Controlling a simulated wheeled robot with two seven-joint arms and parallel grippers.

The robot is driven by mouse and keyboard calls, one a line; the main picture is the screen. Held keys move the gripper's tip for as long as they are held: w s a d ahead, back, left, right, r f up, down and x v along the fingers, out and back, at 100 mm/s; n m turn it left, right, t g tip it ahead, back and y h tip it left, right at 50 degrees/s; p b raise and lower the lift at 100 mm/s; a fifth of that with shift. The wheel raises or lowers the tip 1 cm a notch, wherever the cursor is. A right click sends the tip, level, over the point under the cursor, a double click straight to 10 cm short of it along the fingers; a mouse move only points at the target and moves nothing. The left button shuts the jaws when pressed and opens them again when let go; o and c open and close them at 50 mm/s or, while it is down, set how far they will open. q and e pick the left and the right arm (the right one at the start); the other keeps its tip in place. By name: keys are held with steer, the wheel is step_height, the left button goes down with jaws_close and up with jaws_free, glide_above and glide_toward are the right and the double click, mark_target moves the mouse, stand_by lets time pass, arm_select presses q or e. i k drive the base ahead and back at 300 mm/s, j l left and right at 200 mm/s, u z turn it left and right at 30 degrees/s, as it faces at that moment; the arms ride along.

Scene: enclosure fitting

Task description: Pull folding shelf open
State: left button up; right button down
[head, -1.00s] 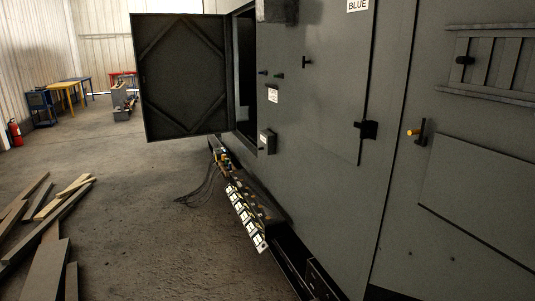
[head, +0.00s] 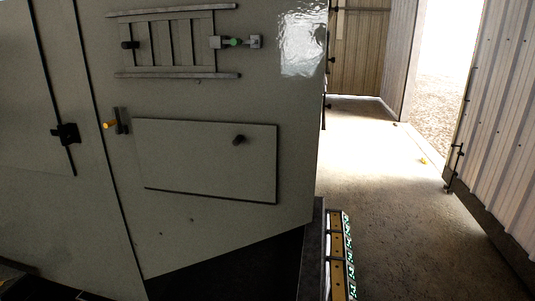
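The folding shelf is most likely the flat rectangular panel (head: 205,165) on the grey enclosure wall in the head view. It lies flush against the wall, with a dark line along its lower edge. A dark round knob (head: 239,140) sits on its upper right part. Neither of my grippers shows in this view.
A yellow-tipped handle (head: 110,124) and a black latch (head: 66,134) are to the left. A yellow strip with green-white parts (head: 341,255) runs low beside the enclosure.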

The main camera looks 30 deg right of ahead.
mark_target(236, 162)
steer(key=z, duration=0.4)
steer(key=i+j, duration=0.15)
steer(key=j, duration=0.2)
steer(key=i+j+u, duration=0.1)
steer(key=j, duration=0.3)
steer(key=i+j, duration=0.15)
steer(key=j, duration=0.2)
steer(key=u, duration=0.05)
